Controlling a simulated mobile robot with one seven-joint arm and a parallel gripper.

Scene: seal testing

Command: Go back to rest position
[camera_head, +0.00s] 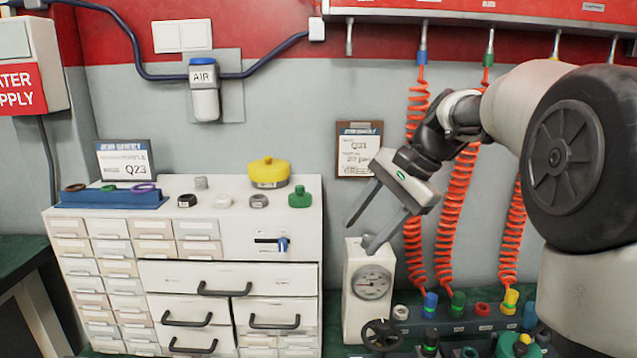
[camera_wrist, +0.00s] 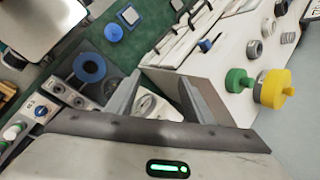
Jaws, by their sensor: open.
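My gripper (camera_head: 360,222) is raised in front of the wall, right of the white drawer cabinet (camera_head: 180,280) and above the white gauge unit (camera_head: 358,318). Its two fingers are spread apart with nothing between them. In the wrist view my gripper (camera_wrist: 160,95) also shows open and empty, with the cabinet top beyond the fingers. The lower finger in the head view overlaps the top of the gauge unit; I cannot tell whether they touch.
A yellow-capped part (camera_head: 268,171), a green part (camera_head: 300,197) and several small fittings stand on the cabinet. A blue tray (camera_head: 110,199) holds rings at its left. Orange coiled hoses (camera_head: 458,210) hang behind my arm. Coloured fittings (camera_head: 457,305) stand below them.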

